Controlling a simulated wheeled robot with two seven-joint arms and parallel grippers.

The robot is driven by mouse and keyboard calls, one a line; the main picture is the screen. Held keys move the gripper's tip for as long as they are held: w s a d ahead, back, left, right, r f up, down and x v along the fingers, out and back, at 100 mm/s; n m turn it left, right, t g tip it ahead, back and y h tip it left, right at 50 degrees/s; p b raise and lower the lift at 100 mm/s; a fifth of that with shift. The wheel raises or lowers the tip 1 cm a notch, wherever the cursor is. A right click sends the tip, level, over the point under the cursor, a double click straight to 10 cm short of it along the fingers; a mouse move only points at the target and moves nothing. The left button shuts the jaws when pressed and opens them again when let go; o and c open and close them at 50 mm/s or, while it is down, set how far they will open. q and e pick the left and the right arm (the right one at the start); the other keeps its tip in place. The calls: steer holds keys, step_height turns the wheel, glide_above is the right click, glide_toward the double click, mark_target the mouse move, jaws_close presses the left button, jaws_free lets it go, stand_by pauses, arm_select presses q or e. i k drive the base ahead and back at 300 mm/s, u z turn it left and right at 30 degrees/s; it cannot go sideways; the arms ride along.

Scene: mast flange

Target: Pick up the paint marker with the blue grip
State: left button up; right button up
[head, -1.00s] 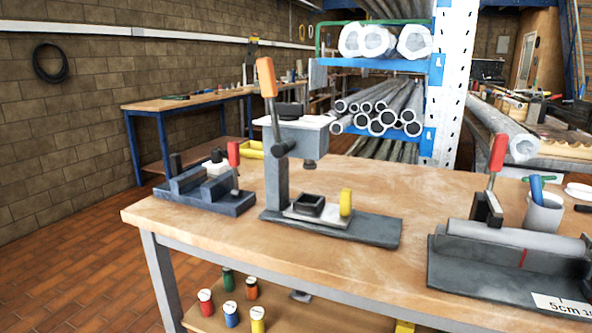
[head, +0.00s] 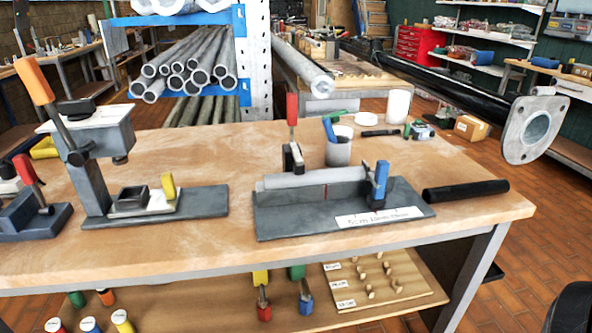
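A blue item (head: 329,130) stands tilted in a grey cup (head: 338,152) on the workbench, behind the middle fixture. It looks like the blue-grip marker, but its lower part is hidden in the cup and it is too small to be sure. A dark, marker-like item (head: 381,132) lies on the bench to the right of the cup. Neither of my grippers can be made out in the head view.
The fixture with a grey tube (head: 313,177) and a blue upright handle (head: 381,182) stands in front of the cup. A red-handled clamp (head: 292,125) is left of it. A black cylinder (head: 466,190) lies at right. A flanged black mast (head: 445,82) extends at right.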

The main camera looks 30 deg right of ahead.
mark_target(327, 125)
steer(key=z, duration=1.3)
